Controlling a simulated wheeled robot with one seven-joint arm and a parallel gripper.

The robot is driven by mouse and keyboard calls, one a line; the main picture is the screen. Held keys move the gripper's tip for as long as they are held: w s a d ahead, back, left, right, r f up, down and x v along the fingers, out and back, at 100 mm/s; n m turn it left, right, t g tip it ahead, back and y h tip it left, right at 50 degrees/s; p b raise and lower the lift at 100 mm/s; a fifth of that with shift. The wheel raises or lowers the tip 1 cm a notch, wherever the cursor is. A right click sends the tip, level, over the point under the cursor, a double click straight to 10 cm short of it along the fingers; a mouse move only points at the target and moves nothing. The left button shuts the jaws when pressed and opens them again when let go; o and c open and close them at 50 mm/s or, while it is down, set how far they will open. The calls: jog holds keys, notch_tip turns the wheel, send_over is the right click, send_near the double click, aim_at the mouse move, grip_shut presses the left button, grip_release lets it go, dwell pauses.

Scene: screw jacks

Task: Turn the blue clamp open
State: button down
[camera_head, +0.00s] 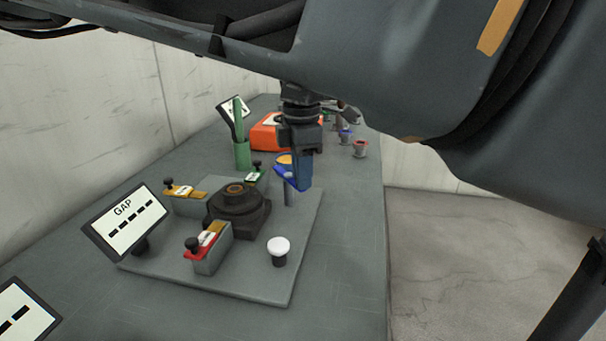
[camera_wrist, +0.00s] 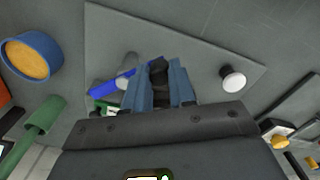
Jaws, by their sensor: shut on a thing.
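The blue clamp (camera_head: 284,178) is at the back right corner of the grey base plate (camera_head: 240,283), by a grey post. In the wrist view the blue clamp's bar (camera_wrist: 106,86) runs from the lower left up to the fingers. My gripper (camera_head: 303,188) points down over the clamp. In the wrist view my gripper (camera_wrist: 160,85) is shut with a black piece between its blue-grey fingers. This looks like the clamp's knob, though the fingers hide most of it.
A yellow clamp (camera_head: 184,191), a red clamp (camera_head: 207,241) and a green clamp (camera_head: 254,177) surround a dark round jack (camera_head: 238,205). A white knob (camera_head: 279,247) stands at the front right. A GAP sign (camera_head: 126,221), green holder (camera_head: 242,154) and orange box (camera_head: 268,136) are nearby.

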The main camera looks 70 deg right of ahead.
jog(key=c, duration=0.9)
grip_release()
jog(key=shift+c, duration=0.2)
jog(key=shift+r, duration=0.1)
notch_tip(320, 180, up, 8)
jog(key=shift+f, duration=0.15)
